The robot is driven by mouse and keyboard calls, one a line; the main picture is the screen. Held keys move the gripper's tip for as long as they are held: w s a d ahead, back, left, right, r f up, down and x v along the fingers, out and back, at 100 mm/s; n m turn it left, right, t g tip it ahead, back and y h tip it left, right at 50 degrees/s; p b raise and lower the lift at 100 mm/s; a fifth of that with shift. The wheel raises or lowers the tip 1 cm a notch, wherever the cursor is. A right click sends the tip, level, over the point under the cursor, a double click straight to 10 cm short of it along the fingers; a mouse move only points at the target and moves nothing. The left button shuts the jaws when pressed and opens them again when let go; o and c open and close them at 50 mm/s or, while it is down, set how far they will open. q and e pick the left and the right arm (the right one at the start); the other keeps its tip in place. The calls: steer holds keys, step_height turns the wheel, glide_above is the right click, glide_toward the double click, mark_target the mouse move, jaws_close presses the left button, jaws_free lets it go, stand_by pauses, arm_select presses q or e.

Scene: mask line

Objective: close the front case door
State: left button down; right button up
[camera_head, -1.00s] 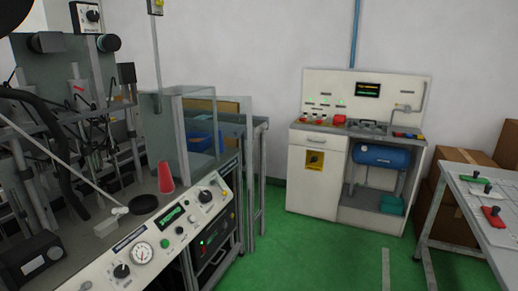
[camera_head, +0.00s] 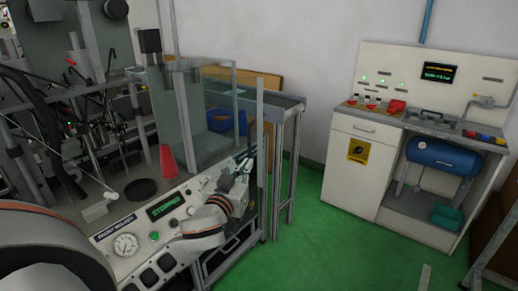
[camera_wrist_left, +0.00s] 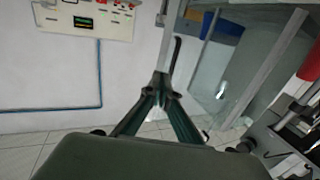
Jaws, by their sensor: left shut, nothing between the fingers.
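The glass case (camera_head: 205,110) stands on the machine, with clear panels in grey frames. A tall, narrow grey upright (camera_head: 261,120) at its right front looks like the front case door standing open, seen nearly edge-on. My left gripper (camera_head: 246,160) is beside this upright, above the control panel, shut and empty. In the left wrist view its closed fingertips (camera_wrist_left: 162,78) point toward a dark bent handle (camera_wrist_left: 177,52) beside a grey upright. I cannot tell whether they touch. My right gripper is out of view.
A red cup (camera_head: 168,161) and a black disc (camera_head: 140,189) sit on the machine top. A white cabinet (camera_head: 352,180) stands right, with green floor (camera_head: 325,225) free between.

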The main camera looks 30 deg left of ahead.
arm_select(q)
glide_toward(259, 148)
steer(key=w, duration=0.2)
steer(key=w+r, duration=0.1)
steer(key=w+a+r, duration=0.1)
steer(key=w, duration=0.1)
steer(key=shift+w+p, duration=0.3)
steer(key=shift+w+f, duration=0.1)
steer(key=shift+w, duration=0.5)
